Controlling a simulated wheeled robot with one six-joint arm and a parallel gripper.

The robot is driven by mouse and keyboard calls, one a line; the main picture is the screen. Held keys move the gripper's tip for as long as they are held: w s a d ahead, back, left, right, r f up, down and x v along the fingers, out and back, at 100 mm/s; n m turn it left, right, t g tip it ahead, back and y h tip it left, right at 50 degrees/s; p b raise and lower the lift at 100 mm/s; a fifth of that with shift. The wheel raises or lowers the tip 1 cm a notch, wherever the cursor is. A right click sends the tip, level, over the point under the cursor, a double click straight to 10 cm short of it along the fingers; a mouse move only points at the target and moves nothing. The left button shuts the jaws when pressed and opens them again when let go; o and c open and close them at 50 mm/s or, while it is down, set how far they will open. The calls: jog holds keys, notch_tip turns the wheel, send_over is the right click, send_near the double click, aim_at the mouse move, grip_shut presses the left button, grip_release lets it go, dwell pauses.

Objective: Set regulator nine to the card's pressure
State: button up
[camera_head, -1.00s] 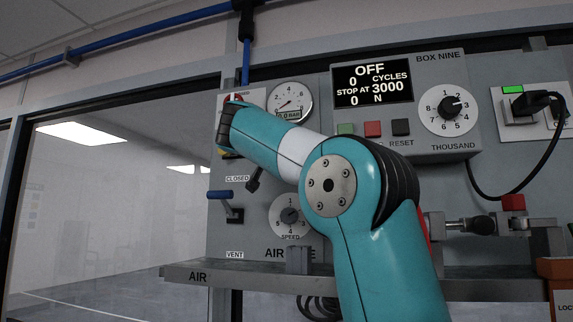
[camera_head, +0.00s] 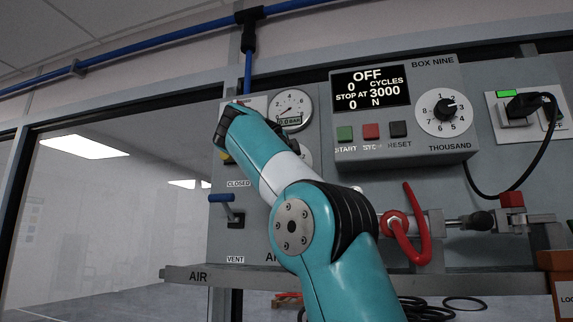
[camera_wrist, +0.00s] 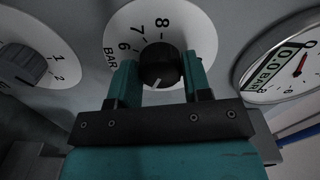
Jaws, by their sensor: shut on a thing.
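The regulator's black knob (camera_wrist: 160,65) sits on a white dial (camera_wrist: 125,32) marked BAR, with 6, 7 and 8 readable in the wrist view. My gripper (camera_wrist: 160,80) is shut on this knob, one teal finger at each side. The knob's white pointer line shows near its lower edge, between the fingers. The round gauge (camera_head: 291,110) beside it reads 0.0 BAR, and it also shows in the wrist view (camera_wrist: 290,62). In the head view my arm covers the knob and the gripper. I see no pressure card.
A second knob (camera_wrist: 22,65) on a numbered dial is at the left in the wrist view. A blue lever (camera_head: 221,198) stands between CLOSED and VENT. The BOX NINE unit (camera_head: 400,110) shows OFF.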

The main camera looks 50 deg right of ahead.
jog(key=shift+m+b, duration=0.3)
jog(key=shift+m, duration=2)
jog(key=o, duration=0.9)
jog(key=shift+a, duration=0.1)
